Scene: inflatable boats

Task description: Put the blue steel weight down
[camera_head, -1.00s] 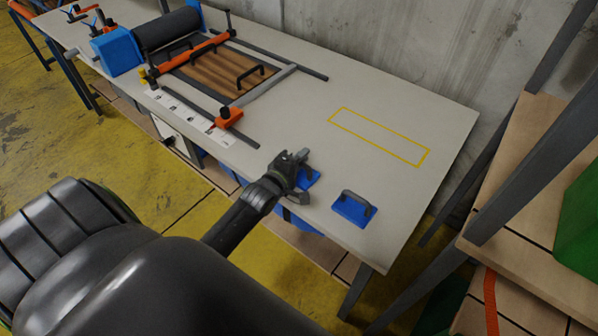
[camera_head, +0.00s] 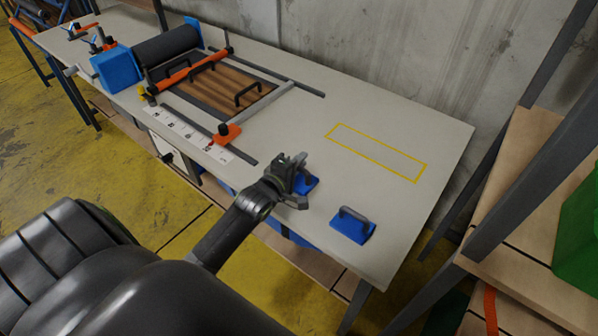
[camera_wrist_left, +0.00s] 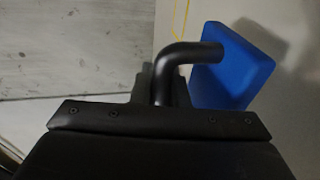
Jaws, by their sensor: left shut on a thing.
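My left gripper (camera_head: 292,178) is shut on the black handle (camera_wrist_left: 190,58) of a blue steel weight (camera_head: 306,184), near the front edge of the table. In the head view the gripper hides part of this weight. In the left wrist view the weight's blue block (camera_wrist_left: 235,65) is beside the fingers at the upper right, with a shadow on the pale surface behind it. I cannot tell whether it touches the table. A second blue weight (camera_head: 348,229) with a grey handle stands on the table to the right. My right gripper is not in view.
A yellow outlined rectangle (camera_head: 328,135) marks a bare area of the pale table (camera_head: 420,120). A frame with a wooden panel (camera_head: 222,84), orange clamps and a dark roller (camera_head: 168,52) occupies the table's left part. A wooden shelf rack (camera_head: 525,190) stands at the right.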

